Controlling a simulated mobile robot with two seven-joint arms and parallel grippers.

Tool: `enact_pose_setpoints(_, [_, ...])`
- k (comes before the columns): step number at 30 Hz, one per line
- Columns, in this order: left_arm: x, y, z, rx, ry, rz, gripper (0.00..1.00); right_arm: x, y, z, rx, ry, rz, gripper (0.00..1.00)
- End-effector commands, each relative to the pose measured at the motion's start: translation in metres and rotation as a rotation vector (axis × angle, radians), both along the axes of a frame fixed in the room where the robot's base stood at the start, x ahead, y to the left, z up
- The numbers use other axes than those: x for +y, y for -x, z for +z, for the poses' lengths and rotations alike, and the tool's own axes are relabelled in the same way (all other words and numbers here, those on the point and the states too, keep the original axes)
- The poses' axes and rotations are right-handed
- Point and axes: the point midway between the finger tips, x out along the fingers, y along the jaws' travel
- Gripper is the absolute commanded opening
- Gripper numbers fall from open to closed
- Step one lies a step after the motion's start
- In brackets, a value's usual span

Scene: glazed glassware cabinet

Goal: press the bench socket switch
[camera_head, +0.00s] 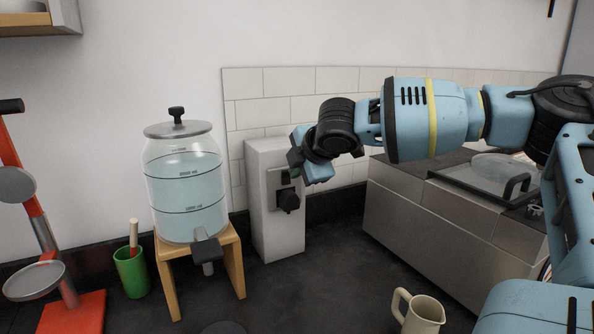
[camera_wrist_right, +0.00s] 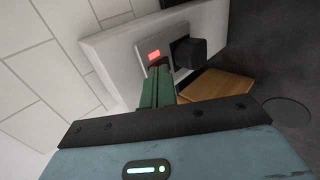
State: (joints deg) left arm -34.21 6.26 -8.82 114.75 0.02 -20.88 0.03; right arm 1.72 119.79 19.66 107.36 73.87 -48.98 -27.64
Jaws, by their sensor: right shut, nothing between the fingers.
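The bench socket (camera_head: 271,181) is a grey plate on the front of a white upright block (camera_head: 270,235). In the right wrist view its switch (camera_wrist_right: 154,54) shows as a small red rectangle, beside a black plug (camera_wrist_right: 188,52). The plug also shows in the head view (camera_head: 288,201). My right gripper (camera_head: 292,160) is at the upper right of the socket, shut and empty. In the wrist view its green fingers (camera_wrist_right: 157,70) end just below the red switch; I cannot tell whether they touch it. My left gripper is not in view.
A glass water dispenser (camera_head: 186,190) on a wooden stand (camera_head: 238,265) is left of the block. A green pot (camera_head: 131,273) and a red stand with pans (camera_head: 75,315) are farther left. A cream jug (camera_head: 424,315) stands in front. A grey counter unit (camera_head: 430,215) is at right.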

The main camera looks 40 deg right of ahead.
Motion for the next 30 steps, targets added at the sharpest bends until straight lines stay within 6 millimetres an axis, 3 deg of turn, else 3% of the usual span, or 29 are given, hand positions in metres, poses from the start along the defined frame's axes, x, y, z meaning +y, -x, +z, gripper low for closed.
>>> enact_pose_setpoints(30, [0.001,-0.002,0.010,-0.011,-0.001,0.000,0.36,-0.003,-0.008,0.014,-0.001,0.000,-0.001,0.00])
